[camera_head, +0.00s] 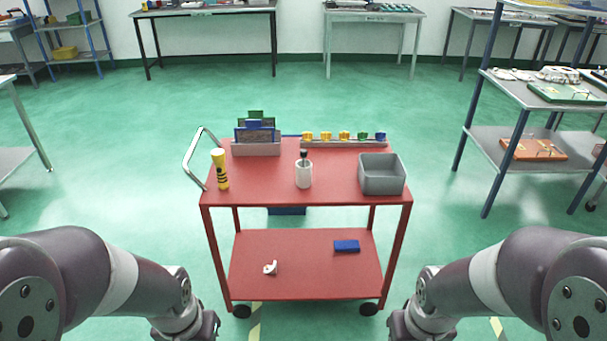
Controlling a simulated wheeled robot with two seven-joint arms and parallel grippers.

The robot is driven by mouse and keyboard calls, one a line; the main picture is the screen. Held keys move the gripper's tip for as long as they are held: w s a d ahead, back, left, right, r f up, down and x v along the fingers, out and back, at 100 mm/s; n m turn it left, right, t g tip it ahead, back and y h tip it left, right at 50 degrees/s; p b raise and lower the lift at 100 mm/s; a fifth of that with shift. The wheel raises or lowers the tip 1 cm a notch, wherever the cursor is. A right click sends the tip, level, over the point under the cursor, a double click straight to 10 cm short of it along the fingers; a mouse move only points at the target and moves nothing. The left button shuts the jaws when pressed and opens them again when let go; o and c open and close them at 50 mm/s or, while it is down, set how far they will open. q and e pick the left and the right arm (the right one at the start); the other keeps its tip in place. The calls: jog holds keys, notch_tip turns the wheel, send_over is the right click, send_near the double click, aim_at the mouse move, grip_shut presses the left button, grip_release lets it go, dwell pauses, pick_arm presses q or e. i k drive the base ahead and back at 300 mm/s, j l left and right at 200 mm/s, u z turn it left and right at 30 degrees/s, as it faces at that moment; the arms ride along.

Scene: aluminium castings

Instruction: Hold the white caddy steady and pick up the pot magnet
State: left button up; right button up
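The white caddy (304,177) is a small upright cup near the middle of the red cart's top shelf. A dark upright item (304,157) sticks out of its top; it may be the pot magnet, but it is too small to be sure. The caddy hides its lower part. My two arms come in from the lower left and lower right and end at the bottom edge, in front of the cart. Neither gripper shows in the picture, and nothing of mine touches the caddy.
On the red cart (259,193) stand a yellow-black flashlight (220,170), a divided holder (256,149), a rail with yellow and blue pieces (345,142) and a grey bin (382,187). The shelf is clear in front of the caddy. A handle (187,160) rises at left.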

aim_at(302, 153)
jog(key=u, duration=0.3)
jog(key=i+l+u, duration=0.3)
jog(key=l, duration=0.35)
jog(key=i+l+u, duration=0.15)
jog(key=l, duration=0.25)
jog(key=i+l+u, duration=0.35)
jog(key=l, duration=0.4)
jog(key=i+l+u, duration=0.15)
jog(key=l, duration=0.3)
jog(key=i+l, duration=0.1)
jog(key=l, duration=0.4)
